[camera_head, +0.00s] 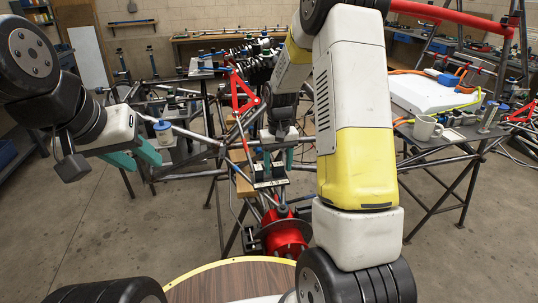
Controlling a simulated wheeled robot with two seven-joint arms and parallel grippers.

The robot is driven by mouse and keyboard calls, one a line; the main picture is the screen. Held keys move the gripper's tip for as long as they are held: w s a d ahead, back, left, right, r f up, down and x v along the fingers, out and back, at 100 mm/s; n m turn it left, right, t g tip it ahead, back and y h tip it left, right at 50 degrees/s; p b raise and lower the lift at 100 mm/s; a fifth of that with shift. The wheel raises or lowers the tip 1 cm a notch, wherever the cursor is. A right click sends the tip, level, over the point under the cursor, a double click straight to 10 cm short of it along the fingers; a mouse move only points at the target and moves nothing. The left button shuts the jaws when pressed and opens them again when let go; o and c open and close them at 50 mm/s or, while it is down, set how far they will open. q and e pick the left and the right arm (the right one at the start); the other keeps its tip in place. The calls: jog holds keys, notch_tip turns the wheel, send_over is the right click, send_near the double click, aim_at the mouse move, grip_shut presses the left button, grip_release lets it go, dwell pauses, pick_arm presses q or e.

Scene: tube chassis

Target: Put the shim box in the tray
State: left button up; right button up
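My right gripper (278,162) points down over the middle of the tube chassis (225,145). I cannot pick out the tray for certain. My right forearm hides much of the area right of the chassis.
A cart (450,140) at the right carries a white case (425,93), a mug (426,128), small bottles and cables. A red round part (286,235) sits low on the chassis. Workbenches line the back wall. The floor at left is clear.

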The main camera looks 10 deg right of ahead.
aim_at(278, 164)
jog(key=shift+r, duration=0.1)
jog(key=s+r+t, duration=0.1)
jog(key=s+r, duration=0.3)
jog(key=r, duration=1.3)
jog(key=s+a+r+t+y, duration=0.1)
jog(key=s+r+t, duration=0.1)
jog(key=s, duration=0.8)
jog(key=s+a+r+t+y, duration=0.1)
jog(key=s+a+r+t, duration=0.1)
jog(key=s, duration=0.8)
notch_tip(278, 164, up, 3)
jog(key=shift+s+f+t, duration=0.15)
jog(key=shift+f+t, duration=0.05)
jog(key=shift+t, duration=0.4)
